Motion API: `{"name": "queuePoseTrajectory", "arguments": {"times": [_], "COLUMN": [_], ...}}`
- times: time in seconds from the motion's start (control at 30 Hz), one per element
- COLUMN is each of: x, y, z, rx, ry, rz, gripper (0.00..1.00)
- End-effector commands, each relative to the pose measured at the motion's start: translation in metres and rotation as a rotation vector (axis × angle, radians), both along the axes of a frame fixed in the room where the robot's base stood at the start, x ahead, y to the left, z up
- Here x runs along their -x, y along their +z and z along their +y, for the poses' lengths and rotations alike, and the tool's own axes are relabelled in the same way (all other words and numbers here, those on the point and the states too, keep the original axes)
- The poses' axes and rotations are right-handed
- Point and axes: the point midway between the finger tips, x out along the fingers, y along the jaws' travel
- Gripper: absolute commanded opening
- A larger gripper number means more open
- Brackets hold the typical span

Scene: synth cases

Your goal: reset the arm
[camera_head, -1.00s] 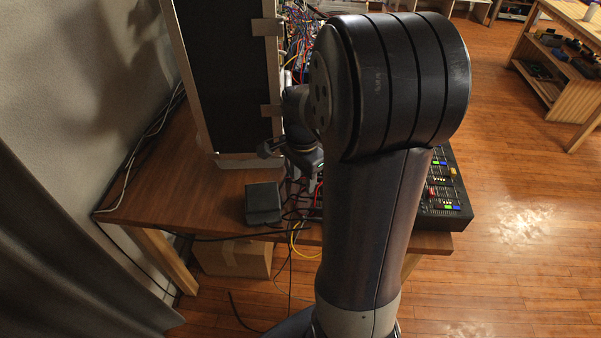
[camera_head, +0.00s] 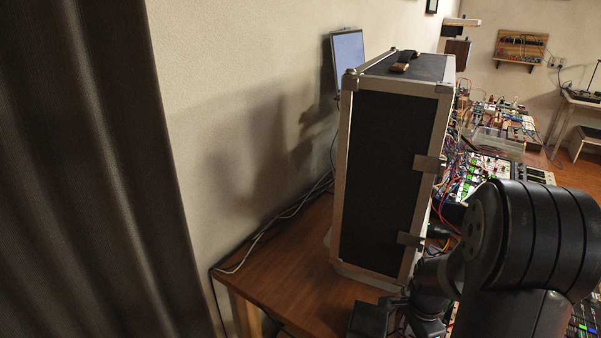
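My arm (camera_head: 535,235) fills the lower right of the head view, with its large black ribbed joint nearest the camera. Beyond it, the arm's far end with my gripper (camera_head: 408,303) shows as small dark parts low in the picture, just in front of the case's lower right corner. The fingers are not clear, and I cannot tell whether they are open or shut. Nothing held can be made out.
A tall black case (camera_head: 385,185) with metal edges stands on the wooden table (camera_head: 290,290). A small dark box (camera_head: 368,319) lies near the arm's end. Wired electronics (camera_head: 480,175) crowd the right. A curtain (camera_head: 110,170) hangs left; a screen (camera_head: 348,55) is behind.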

Motion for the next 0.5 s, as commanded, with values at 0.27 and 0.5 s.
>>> {"name": "queuePoseTrajectory", "arguments": {"times": [0.27, 0.5], "x": [0.0001, 0.0000], "y": [0.0129, 0.0125], "z": [0.0001, 0.0001], "rx": [0.000, 0.000], "ry": [0.000, 0.000], "rz": [0.000, 0.000], "gripper": [0.38, 0.38]}}
